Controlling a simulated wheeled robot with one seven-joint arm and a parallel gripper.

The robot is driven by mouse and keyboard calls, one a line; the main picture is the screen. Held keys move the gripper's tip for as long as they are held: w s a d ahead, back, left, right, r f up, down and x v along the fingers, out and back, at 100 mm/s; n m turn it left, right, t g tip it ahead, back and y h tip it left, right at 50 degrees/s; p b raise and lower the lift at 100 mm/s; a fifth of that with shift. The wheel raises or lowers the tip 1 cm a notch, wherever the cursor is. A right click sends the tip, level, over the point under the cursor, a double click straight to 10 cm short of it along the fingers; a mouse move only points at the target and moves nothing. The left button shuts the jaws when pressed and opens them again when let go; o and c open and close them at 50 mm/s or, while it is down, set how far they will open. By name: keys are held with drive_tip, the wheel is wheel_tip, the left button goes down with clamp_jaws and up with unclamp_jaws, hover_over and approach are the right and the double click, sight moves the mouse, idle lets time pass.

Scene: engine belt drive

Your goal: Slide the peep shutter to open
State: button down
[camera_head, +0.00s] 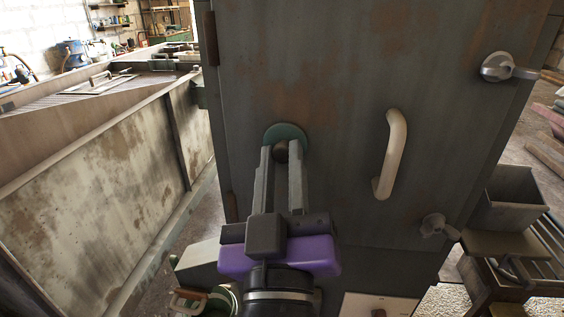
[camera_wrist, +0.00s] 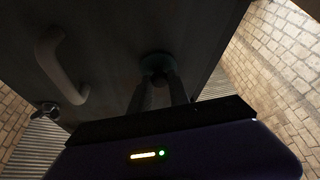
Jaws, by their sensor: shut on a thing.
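The peep shutter (camera_head: 287,132) is a round green disc on the front of a dark grey metal door, left of the pale handle. A small brownish knob (camera_head: 281,152) stands out from it. My gripper (camera_head: 282,158) is at the disc with its two fingers on either side of the knob, shut on it. The wrist view also shows the green disc (camera_wrist: 157,62) with the fingers reaching to it. The fingers hide the lower part of the disc, so I cannot tell what lies behind it.
A pale curved door handle (camera_head: 390,155) is to the right of my gripper. Metal latches (camera_head: 505,67) and (camera_head: 437,226) sit on the door's right edge. A rusty panelled housing (camera_head: 100,190) stands at the left. A metal bin (camera_head: 508,197) is at the right.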

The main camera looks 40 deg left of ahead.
wheel_tip(320, 180, up, 6)
drive_tip(key=p, duration=0.4)
drive_tip(key=shift+r, duration=0.3)
drive_tip(key=c, duration=1.2)
unclamp_jaws()
drive_tip(key=shift+c, duration=0.2)
drive_tip(key=shift+s+d+f, duration=0.1)
drive_tip(key=shift+s+f, duration=0.05)
drive_tip(key=shift+f, duration=0.15)
drive_tip(key=b+v, duration=0.2)
drive_tip(key=v, duration=0.5)
drive_tip(key=shift+s, duration=0.15)
drive_tip(key=shift+d, duration=0.1)
